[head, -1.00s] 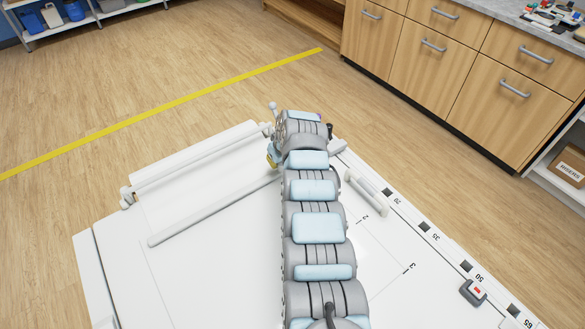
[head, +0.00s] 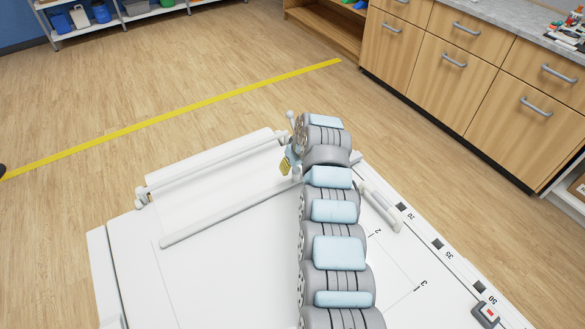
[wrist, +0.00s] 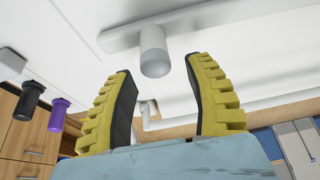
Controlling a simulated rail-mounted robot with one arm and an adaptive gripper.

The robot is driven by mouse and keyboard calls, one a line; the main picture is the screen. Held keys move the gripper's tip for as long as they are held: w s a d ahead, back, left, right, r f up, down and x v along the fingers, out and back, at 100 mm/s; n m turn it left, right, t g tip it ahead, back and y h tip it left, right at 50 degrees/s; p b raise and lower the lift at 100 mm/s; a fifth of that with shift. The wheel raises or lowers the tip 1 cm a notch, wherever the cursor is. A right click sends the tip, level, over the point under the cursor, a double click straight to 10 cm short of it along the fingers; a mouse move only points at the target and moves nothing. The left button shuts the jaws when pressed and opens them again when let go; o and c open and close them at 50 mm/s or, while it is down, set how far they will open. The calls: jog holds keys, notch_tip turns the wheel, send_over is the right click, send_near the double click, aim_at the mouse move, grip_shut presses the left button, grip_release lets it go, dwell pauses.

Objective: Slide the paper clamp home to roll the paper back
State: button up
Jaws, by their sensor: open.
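The paper clamp (head: 225,215) is a long pale bar lying across the white table. Its right end is hidden behind my arm in the head view. In the wrist view, a grey bar (wrist: 190,16) crosses the top, with a rounded grey knob (wrist: 154,52) standing out from it. My gripper (wrist: 162,68) is open, its two yellow ribbed fingers one on each side of the knob, with visible gaps. How deep the knob sits between them I cannot tell. In the head view my gripper (head: 288,160) is partly hidden beside the arm, near the bar's right end.
A white roller (head: 210,167) lies along the table's far edge. A pale handle (head: 380,207) and a numbered scale (head: 437,245) with a red-marked slider (head: 487,313) line the right side. Wooden cabinets (head: 450,75) stand beyond open floor. Black (wrist: 29,100) and purple (wrist: 58,114) objects show in the wrist view.

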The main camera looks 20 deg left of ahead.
jog(key=v, duration=0.8)
jog(key=shift+r, duration=0.2)
jog(key=shift+s, duration=0.1)
